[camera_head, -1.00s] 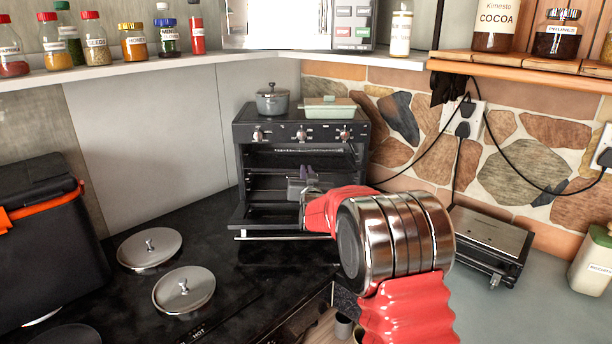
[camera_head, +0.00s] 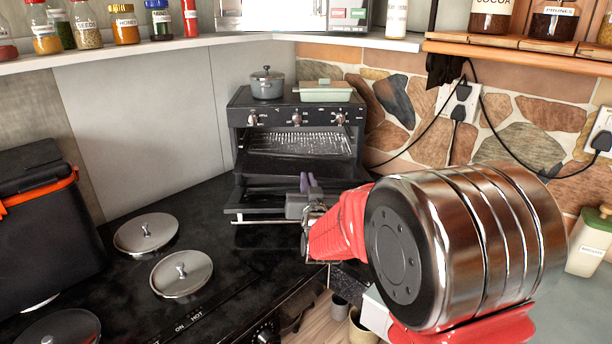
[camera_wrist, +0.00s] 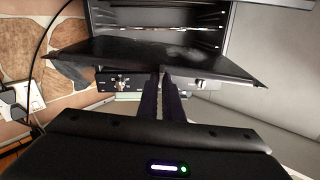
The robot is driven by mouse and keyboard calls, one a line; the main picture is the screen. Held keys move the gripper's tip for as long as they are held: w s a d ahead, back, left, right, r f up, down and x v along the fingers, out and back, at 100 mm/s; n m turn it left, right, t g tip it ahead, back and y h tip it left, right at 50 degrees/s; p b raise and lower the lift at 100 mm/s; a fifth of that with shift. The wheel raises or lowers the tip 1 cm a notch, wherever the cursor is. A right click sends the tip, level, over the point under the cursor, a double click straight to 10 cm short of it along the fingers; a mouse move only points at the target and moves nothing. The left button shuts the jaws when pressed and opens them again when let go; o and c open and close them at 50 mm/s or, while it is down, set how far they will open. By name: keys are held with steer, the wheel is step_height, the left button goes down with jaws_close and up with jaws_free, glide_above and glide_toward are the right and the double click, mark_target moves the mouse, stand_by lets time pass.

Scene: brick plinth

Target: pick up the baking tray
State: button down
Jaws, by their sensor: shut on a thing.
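The baking tray (camera_head: 262,184) is a flat dark sheet at the open front of the small black oven (camera_head: 243,118), above its lowered door (camera_head: 262,210). My gripper (camera_head: 307,180) is shut on the tray's near edge. In the upside-down wrist view, the tray (camera_wrist: 120,52) stretches wide beyond the two fingers (camera_wrist: 163,74), which meet at its edge. The oven cavity with side rails shows behind it. How much of the tray is still inside the oven is hard to tell.
A grey pot (camera_head: 267,86) and a pale green dish (camera_head: 325,92) stand on the oven. Two round hob lids (camera_head: 146,232) (camera_head: 181,272) lie to the left, beside a black box with an orange strip (camera_head: 35,200). Cables hang on the stone wall at right.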

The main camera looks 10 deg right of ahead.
steer(key=shift+s+r, duration=0.1)
steer(key=shift+s, duration=0.2)
stand_by(0.4)
steer(key=s+d+f+m+h, duration=0.2)
steer(key=s+f+m+h, duration=0.1)
steer(key=s, duration=0.4)
steer(key=shift+d+f+g+h, duration=0.25)
steer(key=shift+f+g+h, duration=0.15)
steer(key=shift+f+h, duration=0.25)
steer(key=shift+s, duration=0.2)
